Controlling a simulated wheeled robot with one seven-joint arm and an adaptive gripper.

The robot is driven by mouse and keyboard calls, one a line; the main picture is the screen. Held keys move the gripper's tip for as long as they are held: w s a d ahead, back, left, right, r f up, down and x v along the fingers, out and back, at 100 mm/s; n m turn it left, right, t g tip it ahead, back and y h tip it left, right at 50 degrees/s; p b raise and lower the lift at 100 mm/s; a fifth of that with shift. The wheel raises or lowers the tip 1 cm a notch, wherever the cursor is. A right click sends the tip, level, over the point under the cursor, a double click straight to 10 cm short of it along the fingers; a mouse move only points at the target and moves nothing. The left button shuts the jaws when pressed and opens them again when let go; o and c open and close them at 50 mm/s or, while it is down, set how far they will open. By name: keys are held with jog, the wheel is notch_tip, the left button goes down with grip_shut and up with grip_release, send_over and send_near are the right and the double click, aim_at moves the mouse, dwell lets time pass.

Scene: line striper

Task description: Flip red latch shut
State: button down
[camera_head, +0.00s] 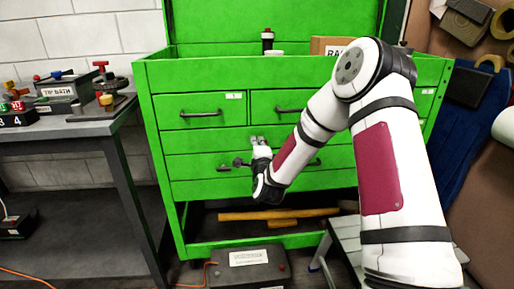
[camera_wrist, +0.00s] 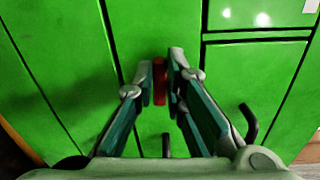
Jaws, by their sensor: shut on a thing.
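The red latch (camera_wrist: 159,82) shows in the wrist view as a small upright red piece against the green cabinet front. My gripper (camera_wrist: 161,72) has its two fingertips closed on either side of it, gripping it. In the head view my gripper (camera_head: 257,141) is at the drawer fronts of the green cabinet (camera_head: 158,130). The latch cannot be made out there. How far the latch is turned cannot be told.
Drawer handles (camera_head: 200,114) stick out of the cabinet front. A dark handle (camera_wrist: 250,124) lies right of my fingers in the wrist view. A workbench (camera_head: 100,122) with tools stands at left. A grey box (camera_head: 248,270) sits on the floor in front.

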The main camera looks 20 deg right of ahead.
jog(key=shift+f+n+b, duration=0.1)
jog(key=shift+n+b, duration=0.2)
jog(key=shift+n, duration=0.3)
jog(key=c, duration=1.6)
grip_release()
jog(key=shift+c, duration=0.2)
jog(key=v, duration=1.2)
